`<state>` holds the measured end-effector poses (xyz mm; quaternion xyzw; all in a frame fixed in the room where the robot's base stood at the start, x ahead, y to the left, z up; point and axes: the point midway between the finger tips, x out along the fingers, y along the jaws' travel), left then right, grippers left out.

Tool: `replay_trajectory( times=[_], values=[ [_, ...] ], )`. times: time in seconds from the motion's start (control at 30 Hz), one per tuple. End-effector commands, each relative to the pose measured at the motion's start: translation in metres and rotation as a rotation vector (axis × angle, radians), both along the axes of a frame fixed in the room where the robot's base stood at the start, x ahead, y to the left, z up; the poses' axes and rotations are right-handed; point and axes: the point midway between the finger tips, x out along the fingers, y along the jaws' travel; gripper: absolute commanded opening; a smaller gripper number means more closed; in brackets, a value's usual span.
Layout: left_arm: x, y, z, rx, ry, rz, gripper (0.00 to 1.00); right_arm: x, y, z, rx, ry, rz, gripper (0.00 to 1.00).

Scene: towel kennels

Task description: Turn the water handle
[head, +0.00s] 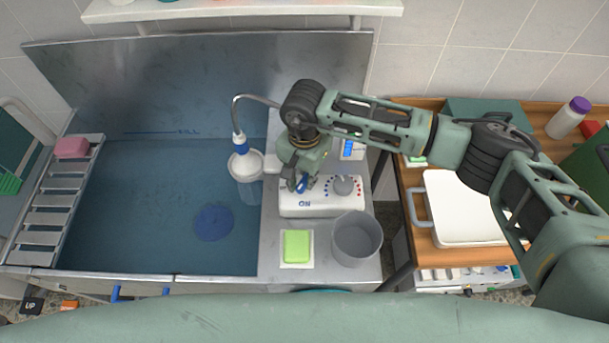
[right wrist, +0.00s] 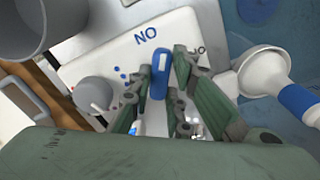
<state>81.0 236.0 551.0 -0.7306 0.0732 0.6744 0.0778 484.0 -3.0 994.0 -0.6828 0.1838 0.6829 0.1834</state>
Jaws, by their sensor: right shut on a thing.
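The blue water handle (head: 302,185) is on a white control panel (head: 320,209) marked "ON", right of the basin. My right gripper (head: 300,183) reaches down over the panel and is shut on the handle, partly hiding it. In the right wrist view the blue handle (right wrist: 159,75) stands between the fingers of the gripper (right wrist: 163,73). A grey round knob (head: 344,185) with blue and red dots is beside it. A white shower head (head: 245,165) on a curved hose hangs left of the panel, with a pale translucent column below it. My left gripper is not in view.
The basin (head: 130,205) holds a dark blue disc (head: 214,222); a slatted rack (head: 48,225) with a pink block (head: 72,147) is at left. A green sponge (head: 296,246) and grey cup (head: 357,240) stand in front of the panel. A wooden table (head: 465,258) is at right.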

Motion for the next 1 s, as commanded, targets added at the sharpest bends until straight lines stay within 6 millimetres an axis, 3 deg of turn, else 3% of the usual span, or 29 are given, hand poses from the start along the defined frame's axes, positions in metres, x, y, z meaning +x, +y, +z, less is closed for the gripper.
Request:
replay_trajectory(
  times=[0.27,1.0],
  values=[
    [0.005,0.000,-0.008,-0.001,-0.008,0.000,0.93,0.000,0.000,-0.002,0.001,-0.001,-0.030,0.00],
    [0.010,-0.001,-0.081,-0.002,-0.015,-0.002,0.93,0.000,0.001,-0.002,0.002,-0.002,-0.459,0.00]
  ],
)
